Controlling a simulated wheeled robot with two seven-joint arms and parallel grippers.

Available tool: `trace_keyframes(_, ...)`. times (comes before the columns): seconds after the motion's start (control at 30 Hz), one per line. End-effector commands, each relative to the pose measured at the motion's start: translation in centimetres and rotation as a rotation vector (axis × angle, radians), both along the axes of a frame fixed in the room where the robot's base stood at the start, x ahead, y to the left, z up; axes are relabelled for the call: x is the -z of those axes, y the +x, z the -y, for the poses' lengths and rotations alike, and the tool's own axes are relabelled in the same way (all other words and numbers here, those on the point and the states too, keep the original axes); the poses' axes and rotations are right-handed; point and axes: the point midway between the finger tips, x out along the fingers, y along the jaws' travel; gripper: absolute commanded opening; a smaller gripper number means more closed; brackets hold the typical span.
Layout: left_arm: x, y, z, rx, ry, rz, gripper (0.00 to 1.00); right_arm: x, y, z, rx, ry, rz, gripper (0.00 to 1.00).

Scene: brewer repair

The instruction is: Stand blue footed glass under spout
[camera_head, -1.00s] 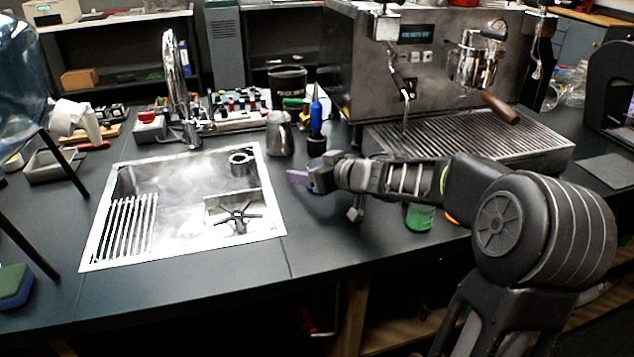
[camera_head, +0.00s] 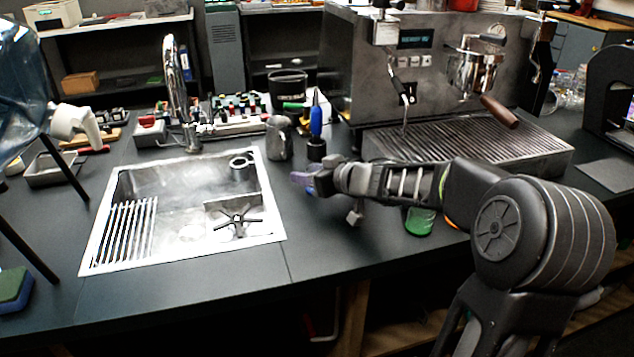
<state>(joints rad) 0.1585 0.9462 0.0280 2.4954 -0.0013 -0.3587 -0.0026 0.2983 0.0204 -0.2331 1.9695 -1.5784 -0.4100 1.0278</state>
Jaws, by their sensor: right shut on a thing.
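My right gripper (camera_head: 312,180) is shut on a small bluish-violet, see-through thing, which looks like the blue footed glass (camera_head: 299,178). The fingers and wrist hide much of it, so its foot and tilt cannot be told. The gripper is over the black counter, just right of the sink's far right corner. The espresso machine (camera_head: 345,65) stands behind and to the right, with a thin spout pipe (camera_head: 405,110) above its slatted drip tray (camera_head: 470,140). The glass is left of this tray and apart from it. My left gripper is not in view.
A sink (camera_head: 185,265) with a tall faucet (camera_head: 174,85) is at the left. A metal pitcher (camera_head: 279,140) and a blue-handled tool (camera_head: 316,122) stand close behind the gripper. The front counter is clear.

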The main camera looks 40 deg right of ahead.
Motion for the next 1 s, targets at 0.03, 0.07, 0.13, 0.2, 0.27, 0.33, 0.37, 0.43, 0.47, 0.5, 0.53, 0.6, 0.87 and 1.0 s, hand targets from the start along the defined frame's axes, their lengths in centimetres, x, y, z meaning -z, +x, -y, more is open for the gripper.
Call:
trace_keyframes(0.03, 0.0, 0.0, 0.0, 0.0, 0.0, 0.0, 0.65, 0.0, 0.0, 0.0, 0.0, 0.0, 0.0, 0.34)
trace_keyframes(0.07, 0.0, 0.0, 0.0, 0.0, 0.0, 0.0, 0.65, 0.0, 0.0, 0.0, 0.0, 0.0, 0.0, 0.31)
trace_keyframes(0.13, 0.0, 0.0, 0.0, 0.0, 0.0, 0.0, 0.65, 0.0, 0.0, 0.0, 0.0, 0.0, 0.0, 0.26)
trace_keyframes(0.2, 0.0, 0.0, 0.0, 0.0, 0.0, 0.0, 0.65, 0.0, 0.0, 0.0, 0.0, 0.0, 0.0, 0.2)
trace_keyframes(0.27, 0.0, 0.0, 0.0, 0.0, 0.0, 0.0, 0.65, 0.0, 0.0, 0.0, 0.0, 0.0, 0.0, 0.15)
trace_keyframes(0.33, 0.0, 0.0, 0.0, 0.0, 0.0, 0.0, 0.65, 0.0, 0.0, 0.0, 0.0, 0.0, 0.0, 0.09)
trace_keyframes(0.37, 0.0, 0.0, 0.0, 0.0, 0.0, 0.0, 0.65, 0.0, 0.0, 0.0, 0.0, 0.0, 0.0, 0.07)
trace_keyframes(0.43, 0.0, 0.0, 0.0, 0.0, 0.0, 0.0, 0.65, 0.0, 0.0, 0.0, 0.0, 0.0, 0.0, 0.01)
trace_keyframes(0.47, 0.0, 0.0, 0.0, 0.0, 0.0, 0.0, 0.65, 0.0, 0.0, 0.0, 0.0, 0.0, 0.001, 0.0)
trace_keyframes(0.5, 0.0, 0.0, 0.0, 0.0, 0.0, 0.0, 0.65, 0.0, 0.0, 0.0, 0.0, 0.0, 0.001, 0.0)
trace_keyframes(0.53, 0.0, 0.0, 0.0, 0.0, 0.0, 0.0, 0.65, 0.0, 0.0, 0.0, 0.0, 0.0, 0.001, 0.0)
trace_keyframes(0.6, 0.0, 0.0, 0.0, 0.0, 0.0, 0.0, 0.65, 0.0, 0.0, 0.0, 0.0, 0.0, 0.001, 0.0)
trace_keyframes(0.87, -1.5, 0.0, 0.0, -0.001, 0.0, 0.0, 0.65, -2.1, 0.0, 0.0, -0.001, -0.002, 0.002, 0.0)
trace_keyframes(1.0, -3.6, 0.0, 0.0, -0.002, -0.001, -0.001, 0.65, -4.8, 0.0, 0.0, 0.001, -0.001, 0.002, 0.0)
